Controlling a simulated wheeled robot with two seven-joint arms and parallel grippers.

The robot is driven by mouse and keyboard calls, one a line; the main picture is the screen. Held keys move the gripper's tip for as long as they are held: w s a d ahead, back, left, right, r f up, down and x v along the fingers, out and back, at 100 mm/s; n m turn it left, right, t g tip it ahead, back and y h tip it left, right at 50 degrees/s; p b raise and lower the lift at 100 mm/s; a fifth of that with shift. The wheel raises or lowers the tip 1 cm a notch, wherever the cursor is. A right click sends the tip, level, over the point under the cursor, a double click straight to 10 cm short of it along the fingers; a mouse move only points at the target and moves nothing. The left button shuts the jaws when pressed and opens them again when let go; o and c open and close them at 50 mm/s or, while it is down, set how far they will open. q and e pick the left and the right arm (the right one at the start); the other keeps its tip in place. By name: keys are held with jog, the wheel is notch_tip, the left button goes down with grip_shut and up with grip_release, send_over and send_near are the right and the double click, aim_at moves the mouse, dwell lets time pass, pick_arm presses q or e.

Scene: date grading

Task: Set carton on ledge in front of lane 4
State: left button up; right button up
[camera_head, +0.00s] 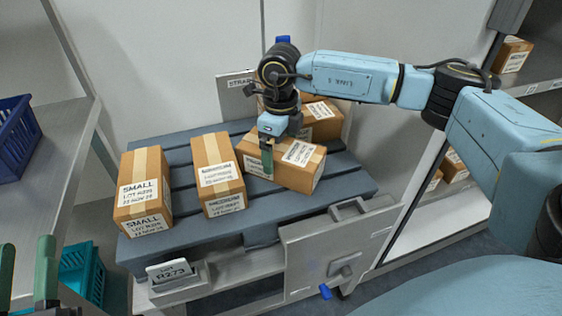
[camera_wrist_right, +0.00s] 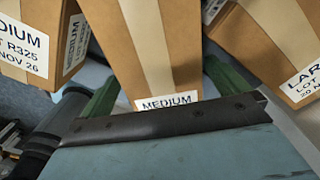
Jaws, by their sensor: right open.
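Brown cartons with tan tape and white labels sit on a grey-blue slatted pallet (camera_head: 258,212). A SMALL carton (camera_head: 130,160) is at the left, a MEDIUM carton (camera_head: 206,150) beside it, and another carton (camera_head: 309,172) lies angled under my right gripper (camera_head: 270,155). One more carton (camera_head: 325,125) is behind. In the right wrist view, a MEDIUM carton (camera_wrist_right: 183,45) stands between the green fingers of my open right gripper (camera_wrist_right: 165,95); firm contact cannot be told. My left gripper (camera_head: 27,280) is low at the left, fingers apart and empty. No lane number is readable.
A LARGE carton (camera_wrist_right: 268,45) and another MEDIUM carton (camera_wrist_right: 40,35) flank it in the wrist view. Shelving with cartons (camera_head: 512,55) is at the right. A metal shelf (camera_head: 55,150) with a blue crate (camera_head: 15,140) is at the left. A teal crate (camera_head: 82,268) is below.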

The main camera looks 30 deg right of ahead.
pick_arm(q)
jog(key=shift+s+a+r+t+h+b, duration=0.15)
jog(key=shift+s+r+t+b, duration=0.1)
jog(key=shift+r+t, duration=0.2)
jog(key=shift+s+d+r+t+h+b, duration=0.1)
jog(key=shift+s+r+t+b, duration=0.15)
jog(key=shift+r+t, duration=0.25)
jog(key=shift+s+a+r+t+h+b, duration=0.15)
jog(key=shift+s+r+t, duration=0.15)
jog(key=shift+r+t, duration=0.15)
pick_arm(e)
jog(key=shift+f, duration=1.45)
pick_arm(q)
jog(key=shift+d, duration=0.1)
pick_arm(e)
jog(key=c, duration=1.3)
jog(key=shift+r, duration=0.1)
jog(key=shift+c, duration=0.8)
